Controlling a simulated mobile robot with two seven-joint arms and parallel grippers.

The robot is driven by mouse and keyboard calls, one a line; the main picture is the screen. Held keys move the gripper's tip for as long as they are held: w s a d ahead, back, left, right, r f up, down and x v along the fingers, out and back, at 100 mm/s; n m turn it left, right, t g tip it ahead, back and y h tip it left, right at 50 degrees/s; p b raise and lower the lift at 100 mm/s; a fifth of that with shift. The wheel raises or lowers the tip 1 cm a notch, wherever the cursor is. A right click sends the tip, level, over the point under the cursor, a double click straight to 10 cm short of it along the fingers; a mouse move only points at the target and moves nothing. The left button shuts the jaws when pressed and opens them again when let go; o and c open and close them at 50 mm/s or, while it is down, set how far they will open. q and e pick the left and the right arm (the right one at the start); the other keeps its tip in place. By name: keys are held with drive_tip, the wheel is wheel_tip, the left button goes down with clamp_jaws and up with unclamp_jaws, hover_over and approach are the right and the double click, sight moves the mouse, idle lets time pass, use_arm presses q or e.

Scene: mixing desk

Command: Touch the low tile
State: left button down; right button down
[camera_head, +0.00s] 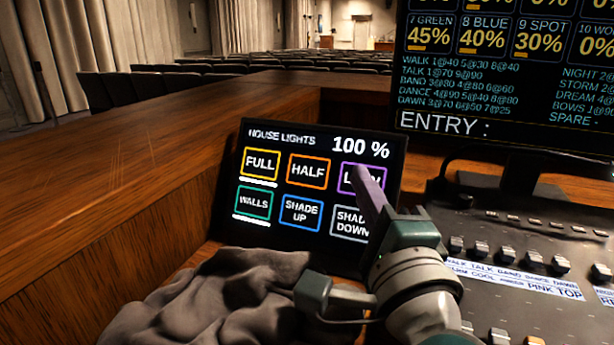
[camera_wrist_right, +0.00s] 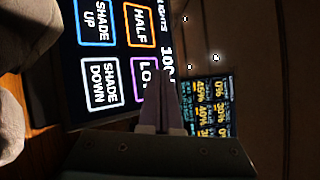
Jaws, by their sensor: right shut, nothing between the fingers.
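The house lights panel (camera_head: 320,238) is a dark tilted screen reading 100 %, with two rows of three tiles. The low tile (camera_head: 349,188), outlined in purple, is at the top right and partly hidden by my right gripper; its purple outline also shows in the right wrist view (camera_wrist_right: 143,62). White bars lie under the yellow FULL tile (camera_head: 261,164) and the green WALLS tile (camera_head: 253,204). My right gripper (camera_head: 362,172) is shut and empty, its purple fingertips overlapping the low tile in the head view. I cannot tell whether they touch it. My left gripper is out of view.
A grey crumpled cloth (camera_head: 215,300) lies in front of the panel. A mixing console (camera_head: 540,235) with faders stands at the right, below a large monitor (camera_head: 500,75). A wooden ledge (camera_head: 120,190) runs along the left.

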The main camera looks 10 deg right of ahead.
drive_tip(key=shift+w+d+f+b, duration=0.2)
drive_tip(key=shift+w+d+b, duration=0.05)
drive_tip(key=shift+w+b, duration=0.1)
